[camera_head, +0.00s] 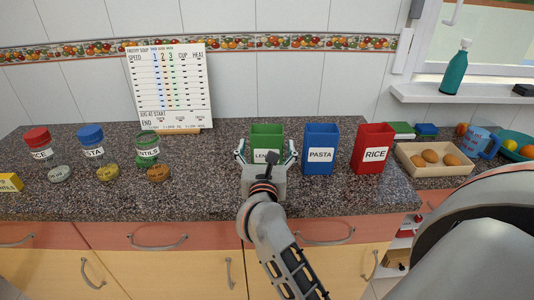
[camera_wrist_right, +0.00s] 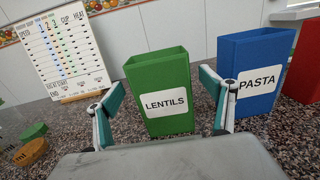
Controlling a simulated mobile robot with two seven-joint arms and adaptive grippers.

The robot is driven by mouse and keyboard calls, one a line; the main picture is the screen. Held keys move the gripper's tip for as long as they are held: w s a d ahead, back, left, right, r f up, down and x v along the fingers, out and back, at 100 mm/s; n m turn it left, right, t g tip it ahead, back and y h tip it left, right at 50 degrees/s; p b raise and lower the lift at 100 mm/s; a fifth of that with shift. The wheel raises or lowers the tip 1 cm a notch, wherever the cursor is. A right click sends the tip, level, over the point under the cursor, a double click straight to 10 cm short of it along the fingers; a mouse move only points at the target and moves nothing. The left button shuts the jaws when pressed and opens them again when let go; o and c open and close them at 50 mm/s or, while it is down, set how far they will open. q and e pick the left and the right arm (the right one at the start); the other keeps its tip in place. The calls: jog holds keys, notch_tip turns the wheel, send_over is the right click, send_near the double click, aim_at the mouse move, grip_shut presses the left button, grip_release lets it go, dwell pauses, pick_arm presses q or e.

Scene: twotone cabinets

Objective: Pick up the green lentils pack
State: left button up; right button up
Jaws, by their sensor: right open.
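The green lentils pack (camera_head: 267,132) stands upright on the granite counter, with its lower part hidden behind my right gripper in the head view. In the right wrist view the pack (camera_wrist_right: 160,82) shows its white LENTILS label between and beyond the fingers. My right gripper (camera_head: 266,150) is open, with one finger on each side of the pack's front; I cannot tell whether they touch it. In the right wrist view the right gripper (camera_wrist_right: 165,106) holds nothing. My left gripper is not in view.
The blue PASTA pack (camera_head: 321,140) stands close on the right, then the red RICE pack (camera_head: 373,148). Several jars, including a red-lidded one (camera_head: 38,145), stand left. A score board (camera_head: 170,88) leans at the back.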

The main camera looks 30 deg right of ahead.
jog(key=x, duration=0.3)
jog(key=shift+w+d, duration=0.1)
jog(key=shift+w, duration=0.05)
jog(key=c, duration=1.4)
jog(key=shift+c, duration=0.2)
